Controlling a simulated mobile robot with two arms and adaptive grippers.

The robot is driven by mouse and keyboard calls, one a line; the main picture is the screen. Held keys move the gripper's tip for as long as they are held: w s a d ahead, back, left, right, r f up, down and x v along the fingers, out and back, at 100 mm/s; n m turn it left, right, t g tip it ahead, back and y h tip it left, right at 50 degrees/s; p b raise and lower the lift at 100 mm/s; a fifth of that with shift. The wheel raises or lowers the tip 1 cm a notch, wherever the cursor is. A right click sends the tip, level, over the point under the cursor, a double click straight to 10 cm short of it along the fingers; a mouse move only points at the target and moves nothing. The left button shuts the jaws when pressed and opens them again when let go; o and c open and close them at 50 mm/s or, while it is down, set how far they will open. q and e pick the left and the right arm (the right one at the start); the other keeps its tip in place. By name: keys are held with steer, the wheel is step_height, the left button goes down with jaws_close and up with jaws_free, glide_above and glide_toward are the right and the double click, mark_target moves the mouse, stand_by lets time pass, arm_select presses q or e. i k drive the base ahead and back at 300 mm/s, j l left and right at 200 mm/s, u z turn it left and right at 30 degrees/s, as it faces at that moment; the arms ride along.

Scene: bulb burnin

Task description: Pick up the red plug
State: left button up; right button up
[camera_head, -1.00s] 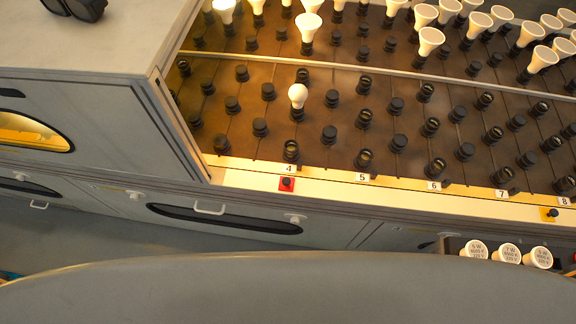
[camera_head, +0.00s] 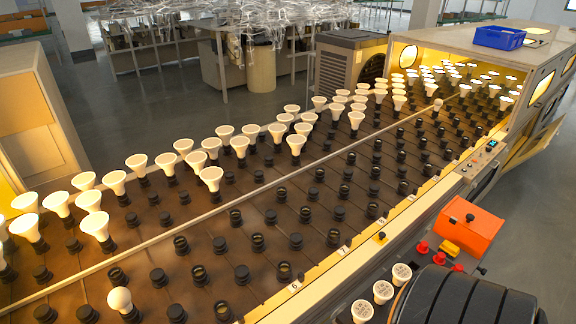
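Three small red plug-like pieces lie in a row at the lower right of the head view: one red plug (camera_head: 423,247) at the left, a second red piece (camera_head: 438,258) beside it, and a third red piece (camera_head: 457,268) further right. They are close to a yellow piece (camera_head: 449,248) and in front of an orange-red box (camera_head: 468,228). They are too small to tell their exact shape. Neither of my grippers is in view.
A brown rack (camera_head: 330,210) holds rows of black sockets and many white bulbs. Its pale front rail (camera_head: 330,264) carries a yellow square with a black knob (camera_head: 381,237). Three printed white bulbs (camera_head: 383,292) stand nearby. A blue crate (camera_head: 499,37) sits on the far housing.

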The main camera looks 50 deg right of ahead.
mark_target(422, 247)
steer(key=z, duration=2.6)
